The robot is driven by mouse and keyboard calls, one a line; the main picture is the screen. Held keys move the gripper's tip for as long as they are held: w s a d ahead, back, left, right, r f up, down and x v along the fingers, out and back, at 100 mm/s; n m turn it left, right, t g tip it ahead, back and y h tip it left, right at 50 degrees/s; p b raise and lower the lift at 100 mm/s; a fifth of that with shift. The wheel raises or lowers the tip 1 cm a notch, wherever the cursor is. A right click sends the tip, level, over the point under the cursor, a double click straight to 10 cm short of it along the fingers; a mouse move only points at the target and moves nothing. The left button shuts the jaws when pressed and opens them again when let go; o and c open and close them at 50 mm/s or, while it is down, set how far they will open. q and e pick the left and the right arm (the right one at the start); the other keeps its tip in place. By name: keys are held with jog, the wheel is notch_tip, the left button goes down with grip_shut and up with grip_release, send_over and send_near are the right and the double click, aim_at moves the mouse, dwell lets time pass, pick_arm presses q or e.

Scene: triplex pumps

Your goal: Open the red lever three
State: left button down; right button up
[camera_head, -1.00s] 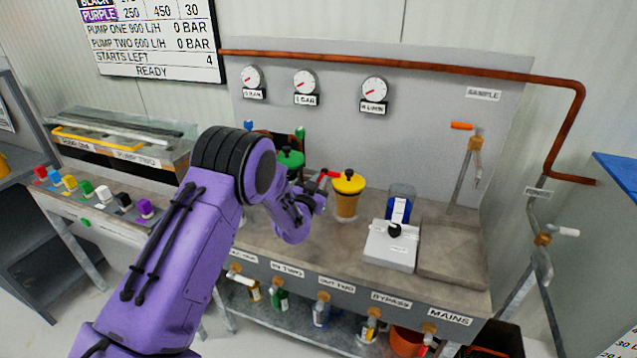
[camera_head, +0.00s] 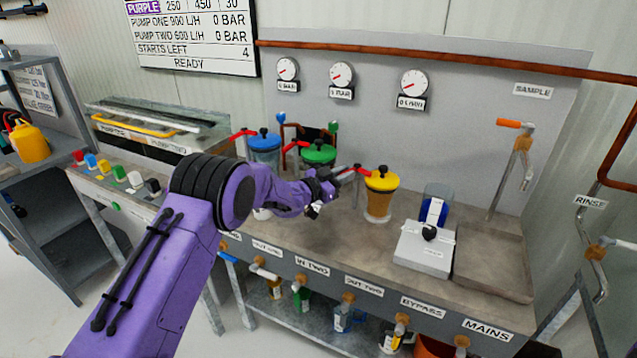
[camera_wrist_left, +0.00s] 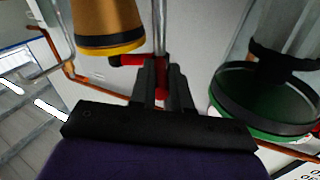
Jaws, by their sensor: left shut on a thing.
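The third red lever (camera_head: 358,168) is on a thin upright pipe beside the yellow-lidded canister (camera_head: 381,182). My left gripper (camera_head: 342,173) reaches it from the left in the head view. In the left wrist view, my left gripper's dark fingers (camera_wrist_left: 165,80) are close together on the red lever (camera_wrist_left: 130,60), part of which they hide. Two more red levers stand beside the blue-lidded canister (camera_head: 264,145) and the green-lidded canister (camera_head: 318,155). My right gripper is not in view.
The green canister (camera_wrist_left: 255,105) is close on the right of the fingers in the left wrist view. A white box with a black knob (camera_head: 425,245) stands right of the yellow canister. A steel tray (camera_head: 493,275) and an orange-handled tap (camera_head: 510,124) are farther right.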

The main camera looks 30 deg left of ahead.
pick_arm(q)
jog(key=shift+w+a+f+m+g+h+b, duration=0.15)
jog(key=shift+m+g+h+b, duration=0.1)
jog(key=shift+m+h, duration=0.15)
jog(key=shift+a+f+m+g+h+b, duration=0.1)
jog(key=shift+a+m+g+h+b, duration=0.15)
jog(key=shift+h, duration=0.25)
jog(key=shift+w+a+r+m+g+h+b, duration=0.15)
jog(key=shift+m+g+h+b, duration=0.35)
jog(key=shift+m+h, duration=0.25)
jog(key=c, duration=1.1)
grip_release()
jog(key=shift+r, duration=0.1)
jog(key=b+v, duration=0.1)
jog(key=v, duration=0.9)
jog(key=shift+a+b, duration=0.25)
jog(key=shift+b, duration=0.05)
